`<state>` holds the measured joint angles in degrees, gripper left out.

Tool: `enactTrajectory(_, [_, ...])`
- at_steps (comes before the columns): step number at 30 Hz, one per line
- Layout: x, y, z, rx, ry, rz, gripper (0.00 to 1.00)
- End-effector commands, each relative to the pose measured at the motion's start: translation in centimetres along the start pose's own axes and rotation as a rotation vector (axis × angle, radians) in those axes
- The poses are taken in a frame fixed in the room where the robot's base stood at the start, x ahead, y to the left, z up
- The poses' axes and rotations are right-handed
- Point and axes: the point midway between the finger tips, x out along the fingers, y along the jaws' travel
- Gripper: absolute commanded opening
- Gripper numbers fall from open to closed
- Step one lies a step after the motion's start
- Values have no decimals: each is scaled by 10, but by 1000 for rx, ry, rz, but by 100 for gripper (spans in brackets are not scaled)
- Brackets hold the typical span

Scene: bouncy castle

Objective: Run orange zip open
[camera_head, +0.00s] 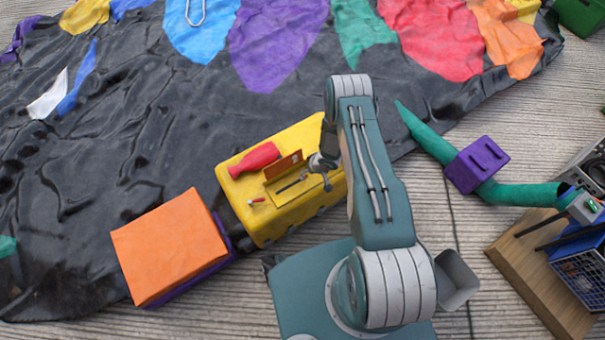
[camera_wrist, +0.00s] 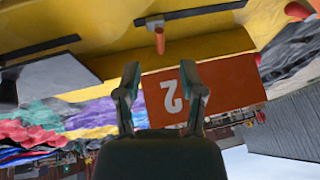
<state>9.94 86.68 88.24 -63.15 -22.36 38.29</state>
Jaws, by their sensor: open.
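A yellow box (camera_head: 262,222) stands beside my arm, with a recessed top. An orange panel (camera_head: 284,166) stands up on it, and in the wrist view the panel (camera_wrist: 232,84) carries a white "2" that appears upside down. A small orange tab (camera_wrist: 159,40) sticks out from a pale bracket on the yellow surface in the wrist view. I cannot tell for sure whether this tab belongs to the orange zip. My gripper (camera_wrist: 158,78) is open and empty, its fingers apart, with the tab beyond the gap between them. In the head view my gripper (camera_head: 322,166) is at the box's right part.
A red bottle-like thing (camera_head: 254,160) lies on the yellow box. An orange-topped block (camera_head: 168,246) stands to its left. Black sheeting (camera_head: 110,130) with coloured patches spreads behind. A green tube (camera_head: 515,193) with a purple block (camera_head: 476,165) and a wooden board (camera_head: 545,275) lie right.

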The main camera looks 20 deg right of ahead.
Motion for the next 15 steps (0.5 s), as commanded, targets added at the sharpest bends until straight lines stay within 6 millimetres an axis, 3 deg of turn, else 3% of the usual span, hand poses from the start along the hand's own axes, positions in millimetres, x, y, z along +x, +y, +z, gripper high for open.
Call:
enactTrajectory(6, [38,0,1,-2,-1,1,51])
enactTrajectory(15, [63,0,0,0,0,2,51])
